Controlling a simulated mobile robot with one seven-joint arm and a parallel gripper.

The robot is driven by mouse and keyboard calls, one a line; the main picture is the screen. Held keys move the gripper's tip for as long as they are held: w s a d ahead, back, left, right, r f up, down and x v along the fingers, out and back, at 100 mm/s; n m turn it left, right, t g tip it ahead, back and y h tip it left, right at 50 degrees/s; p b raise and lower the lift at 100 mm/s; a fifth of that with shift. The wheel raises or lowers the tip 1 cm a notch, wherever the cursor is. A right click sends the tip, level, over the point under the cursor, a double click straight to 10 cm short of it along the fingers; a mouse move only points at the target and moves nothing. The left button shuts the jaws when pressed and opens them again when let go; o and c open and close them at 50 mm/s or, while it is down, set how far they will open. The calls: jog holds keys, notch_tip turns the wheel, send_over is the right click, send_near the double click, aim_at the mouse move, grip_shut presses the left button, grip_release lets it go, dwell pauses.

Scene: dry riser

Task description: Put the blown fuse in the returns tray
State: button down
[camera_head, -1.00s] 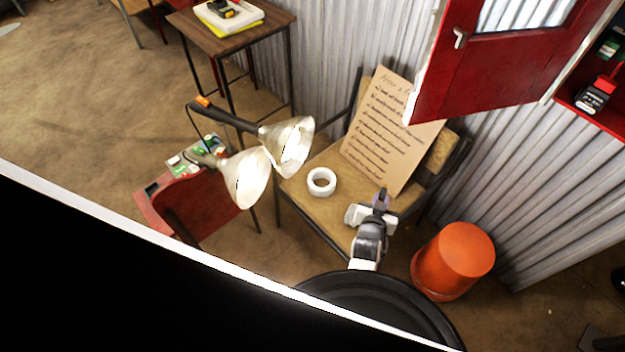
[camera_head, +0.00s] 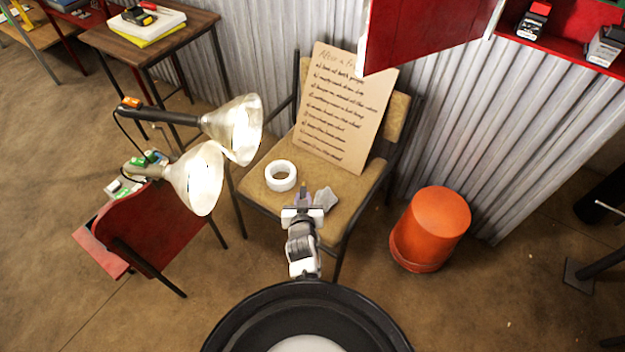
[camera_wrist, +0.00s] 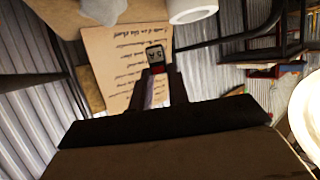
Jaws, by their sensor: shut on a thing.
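My gripper (camera_head: 304,192) is over the front of the tan chair (camera_head: 350,184) in the head view. In the wrist view my gripper (camera_wrist: 155,82) is shut on a small dark block with a pale face and a red edge (camera_wrist: 156,54). I take it for the fuse; its markings are too small to read, so I cannot tell whether it is blown. In the head view it is a small dark shape at the fingertips. I cannot make out a returns tray for certain.
A tape roll (camera_head: 281,176), a grey crumpled thing (camera_head: 326,199) and a written cardboard sign (camera_head: 340,108) are on the chair. Two lit lamps (camera_head: 195,178) stand left, by a red chair (camera_head: 150,225). An orange bucket (camera_head: 432,228) stands right. A red cabinet (camera_head: 575,22) is upper right.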

jog(key=w+f+b, duration=0.1)
jog(key=w+f+m+h+b, duration=0.1)
jog(key=w+f+b, duration=0.1)
jog(key=w+f+h+b, duration=0.1)
jog(key=w+f+b, duration=0.1)
jog(key=shift+a+f+m, duration=0.15)
jog(key=shift+a+m, duration=0.15)
jog(key=shift+a, duration=0.1)
jog(key=shift+w+m+g+h+b, duration=0.3)
jog(key=shift+w+m+h+b, duration=0.45)
jog(key=shift+w+b, duration=0.45)
jog(key=w+d+r+m+g+h+b, duration=0.1)
jog(key=w+r+m+g+h+b, duration=0.1)
jog(key=w+r+m+h+b, duration=0.15)
jog(key=f, duration=0.8)
jog(key=shift+s+d+f, duration=0.2)
jog(key=shift+f, duration=0.15)
jog(key=shift+f, duration=0.1)
jog(key=shift+f, duration=0.15)
jog(key=c, duration=1.6)
grip_release()
